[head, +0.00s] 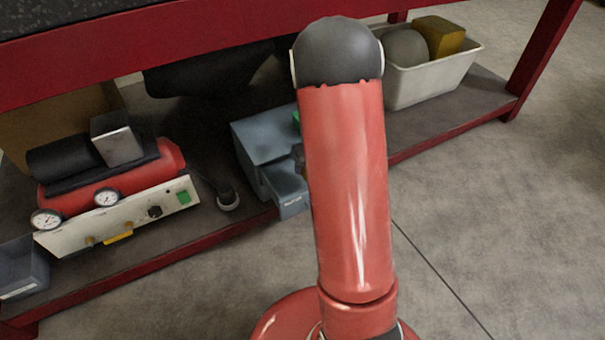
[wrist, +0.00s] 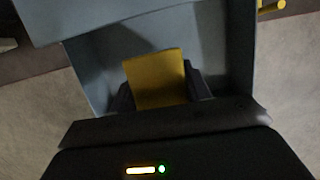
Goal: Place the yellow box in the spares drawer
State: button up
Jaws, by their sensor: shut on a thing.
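The yellow box (wrist: 155,78) is between the two dark fingers of my gripper (wrist: 160,88) in the wrist view. My gripper is shut on it. The box is over or inside an open blue-grey drawer (wrist: 92,72); I cannot tell whether it touches the drawer floor. In the head view the open drawer (head: 291,206) sticks out from a blue-grey cabinet (head: 262,140) on the low shelf. Its label is too small to read. My red arm hides the held box and most of my gripper there.
A white tub (head: 430,85) at right holds a grey ball (head: 405,47) and another yellow block (head: 440,36). A red compressor (head: 110,180) with gauges stands left on the shelf. A blue-grey bin (head: 22,268) is far left. The red bench edge (head: 200,38) runs above. Floor at right is clear.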

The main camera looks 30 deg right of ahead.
notch_tip(320, 180, down, 4)
jog(key=shift+f+b, duration=0.1)
jog(key=shift+b, duration=0.4)
jog(key=w, duration=0.4)
jog(key=shift+w+a, duration=0.1)
jog(key=shift+w, duration=0.1)
jog(key=shift+s+f, duration=0.2)
jog(key=shift+f, duration=0.4)
jog(key=shift+f, duration=0.1)
jog(key=o, duration=1.1)
